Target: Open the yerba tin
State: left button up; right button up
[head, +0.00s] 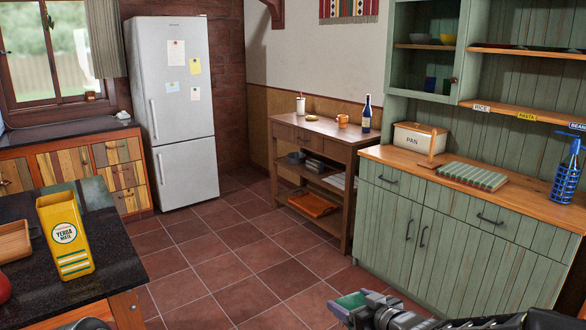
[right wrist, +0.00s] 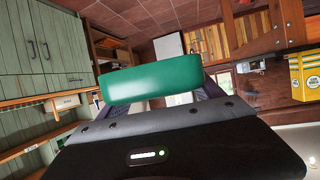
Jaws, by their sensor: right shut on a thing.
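The yellow yerba tin (head: 66,238) stands upright on the dark counter at the left of the head view, with its label facing me. Its top shows no lid and looks open. It also shows at the right edge of the right wrist view (right wrist: 305,75). My right gripper (head: 362,306) is at the bottom of the head view, away from the tin and over the floor. It is shut on a green lid (right wrist: 153,81), which also shows in the head view (head: 351,300).
A wooden tray (head: 14,242) and part of a red object (head: 3,288) are on the dark counter (head: 120,262) beside the tin. A green cabinet (head: 455,240) with a wooden top stands at the right. The tiled floor (head: 225,270) between is clear.

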jog(key=s+d+f+m+t+h, duration=0.1)
jog(key=s+d+f+m+h, duration=0.1)
jog(key=s+d+m+h, duration=0.2)
jog(key=shift+s+d+f+m+h, duration=0.2)
jog(key=shift+d+m+h, duration=0.3)
jog(key=shift+d+h, duration=0.35)
jog(key=shift+r, duration=0.1)
jog(key=v, duration=0.6)
jog(key=shift+f, duration=0.25)
